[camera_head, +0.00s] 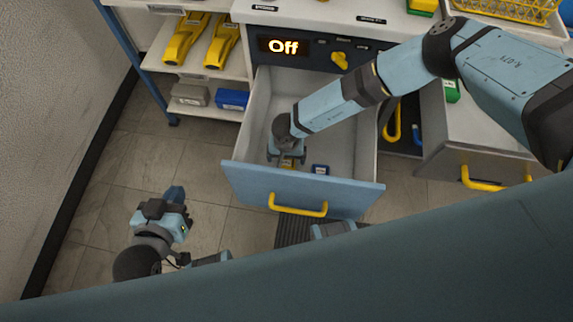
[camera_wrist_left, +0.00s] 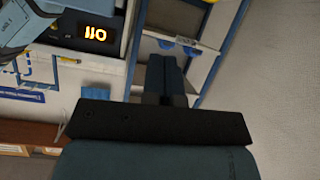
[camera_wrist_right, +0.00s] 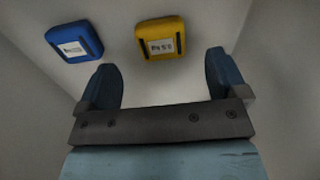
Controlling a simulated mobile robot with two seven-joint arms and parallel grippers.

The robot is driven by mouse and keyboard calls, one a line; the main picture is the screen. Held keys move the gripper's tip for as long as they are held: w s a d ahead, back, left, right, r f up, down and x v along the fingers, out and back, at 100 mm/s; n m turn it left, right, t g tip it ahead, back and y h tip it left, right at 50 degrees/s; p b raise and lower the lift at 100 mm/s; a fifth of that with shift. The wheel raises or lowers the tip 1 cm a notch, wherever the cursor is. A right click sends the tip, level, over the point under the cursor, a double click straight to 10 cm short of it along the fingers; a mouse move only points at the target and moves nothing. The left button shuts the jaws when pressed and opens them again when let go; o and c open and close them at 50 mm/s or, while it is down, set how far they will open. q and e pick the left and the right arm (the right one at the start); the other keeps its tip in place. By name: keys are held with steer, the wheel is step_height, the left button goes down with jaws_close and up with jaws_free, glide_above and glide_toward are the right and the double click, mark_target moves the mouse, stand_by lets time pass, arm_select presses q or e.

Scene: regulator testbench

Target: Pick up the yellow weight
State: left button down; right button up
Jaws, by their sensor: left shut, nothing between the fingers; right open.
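The yellow weight (camera_wrist_right: 162,38) lies on the floor of the open drawer, with a white label on its face. In the right wrist view it sits ahead of my right gripper (camera_wrist_right: 163,85), between the lines of its two fingers and apart from them. My right gripper is open and empty, reaching down into the drawer. In the head view the yellow weight (camera_head: 288,163) is partly hidden by the gripper. A blue weight (camera_wrist_right: 74,41) lies beside it; it also shows in the head view (camera_head: 320,169). My left gripper (camera_head: 175,195) is shut and empty, left of the drawer.
The open drawer (camera_head: 255,180) has a blue front with a yellow handle (camera_head: 298,209); its walls surround my right gripper. A display (camera_head: 284,46) above reads "Off". A shelf (camera_head: 212,68) with yellow tools stands at left. A second open drawer (camera_head: 470,155) is at right.

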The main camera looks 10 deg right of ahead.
mark_target(286, 164)
step_height(286, 164, down, 3)
steer(key=shift+f+b, duration=0.15)
steer(key=shift+b, duration=0.4)
step_height(286, 164, down, 2)
steer(key=shift+f+b, duration=0.2)
steer(key=shift+b, duration=0.15)
steer(key=c, duration=1.2)
steer(key=shift+c, duration=0.6)
arm_select(q)
steer(key=r, duration=0.1)
steer(key=w+d+r+t, duration=0.1)
steer(key=shift+w+d+r+t+h, duration=0.1)
steer(key=shift+d+r+t+h, duration=0.2)
steer(key=shift+r+h, duration=0.1)
arm_select(e)
steer(key=shift+r, duration=0.15)
